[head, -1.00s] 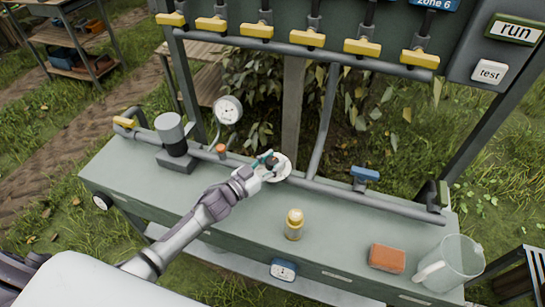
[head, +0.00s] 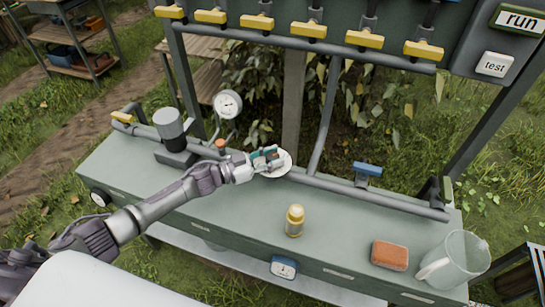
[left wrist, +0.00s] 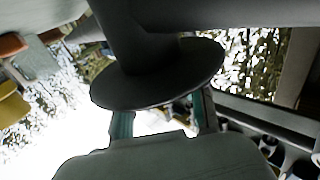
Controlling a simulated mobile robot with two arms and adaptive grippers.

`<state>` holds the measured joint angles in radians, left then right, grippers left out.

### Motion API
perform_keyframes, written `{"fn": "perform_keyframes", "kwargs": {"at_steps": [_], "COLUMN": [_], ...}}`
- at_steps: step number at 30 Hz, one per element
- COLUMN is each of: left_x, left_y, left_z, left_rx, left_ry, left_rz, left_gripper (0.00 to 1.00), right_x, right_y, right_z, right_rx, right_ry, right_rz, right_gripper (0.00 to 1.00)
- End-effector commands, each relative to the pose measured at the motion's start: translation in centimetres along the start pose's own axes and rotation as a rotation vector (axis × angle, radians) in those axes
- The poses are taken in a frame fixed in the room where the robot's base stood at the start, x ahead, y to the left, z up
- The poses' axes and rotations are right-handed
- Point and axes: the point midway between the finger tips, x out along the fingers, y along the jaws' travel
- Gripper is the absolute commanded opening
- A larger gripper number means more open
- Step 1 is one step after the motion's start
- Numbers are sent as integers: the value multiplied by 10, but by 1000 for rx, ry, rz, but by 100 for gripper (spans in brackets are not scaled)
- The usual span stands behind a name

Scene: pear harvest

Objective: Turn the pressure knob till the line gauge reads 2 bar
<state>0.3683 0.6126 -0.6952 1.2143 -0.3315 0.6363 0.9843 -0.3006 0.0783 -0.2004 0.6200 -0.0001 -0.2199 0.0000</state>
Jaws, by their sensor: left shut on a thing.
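The pressure knob's pale round plate (head: 284,166) sits on the pipe along the back of the green bench. My left gripper (head: 272,158) is at it, with its fingers shut on the knob, which they mostly hide. In the left wrist view the dark knob (left wrist: 155,75) with its wide disc fills the middle, between my left gripper's two teal-lined fingers (left wrist: 165,118). The round white line gauge (head: 228,104) stands on a thin stem left of the knob. Its needle is too small to read surely. My right gripper is not in view.
A dark cylinder unit (head: 170,132) and an orange-capped fitting (head: 221,145) are left of the knob. A blue-handled valve (head: 367,170) is right. A yellow-capped bottle (head: 295,221), orange block (head: 389,255) and clear jug (head: 456,260) stand in front. Yellow valves (head: 309,31) hang above.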

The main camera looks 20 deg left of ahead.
Motion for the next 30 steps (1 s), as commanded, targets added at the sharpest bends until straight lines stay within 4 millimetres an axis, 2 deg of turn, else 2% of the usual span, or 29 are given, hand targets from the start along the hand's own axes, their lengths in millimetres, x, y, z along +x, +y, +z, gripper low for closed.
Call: {"fn": "perform_keyframes", "kwargs": {"at_steps": [4,5,9,20,23,30], "left_x": [0,0,0,-4,-15,-66], "left_y": [-1,-1,-1,0,-1,0], "left_z": [-1,-1,-1,0,1,1], "left_rx": [0,0,0,0,0,0], "left_ry": [2,2,1,0,-3,-4], "left_rz": [-2,-2,-2,-2,-2,-2], "left_gripper": [6,44,67,67,67,67], "right_x": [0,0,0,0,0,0], "right_y": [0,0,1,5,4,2], "right_z": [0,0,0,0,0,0], "right_rx": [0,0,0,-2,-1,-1], "right_ry": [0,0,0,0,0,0], "right_rz": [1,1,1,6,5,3], "right_gripper": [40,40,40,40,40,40]}}
